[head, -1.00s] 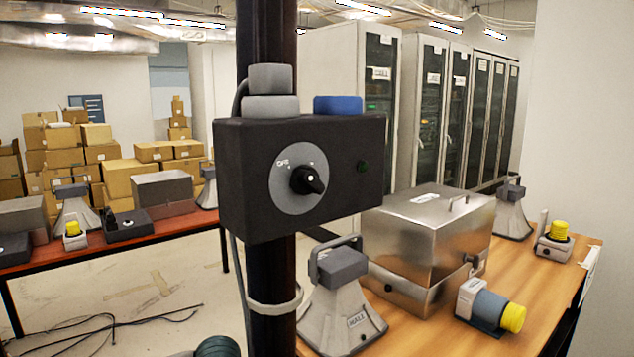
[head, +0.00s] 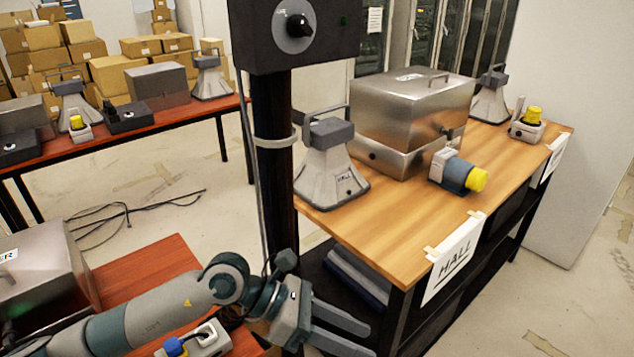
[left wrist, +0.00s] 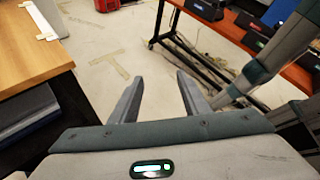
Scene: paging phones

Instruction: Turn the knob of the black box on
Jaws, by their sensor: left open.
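The black box (head: 262,45) is fixed on a dark post and is cut off by the top edge of the head view. Its black knob (head: 300,27) sits on a round grey dial on the front face; the knob's exact setting is too small to tell. My left gripper (head: 368,338) is open and empty, low in the head view, well below the box and beside the wooden table's near corner. In the left wrist view, the open fingers (left wrist: 160,82) have only floor between them, and the box is out of that view. My right gripper is not in view.
The dark post (head: 272,175) stands left of the wooden table (head: 420,220), which holds a grey horn speaker (head: 330,165), a metal case (head: 410,105) and a yellow-capped device (head: 457,172). A red table (head: 150,275) lies under my left arm. Open floor shows between the tables.

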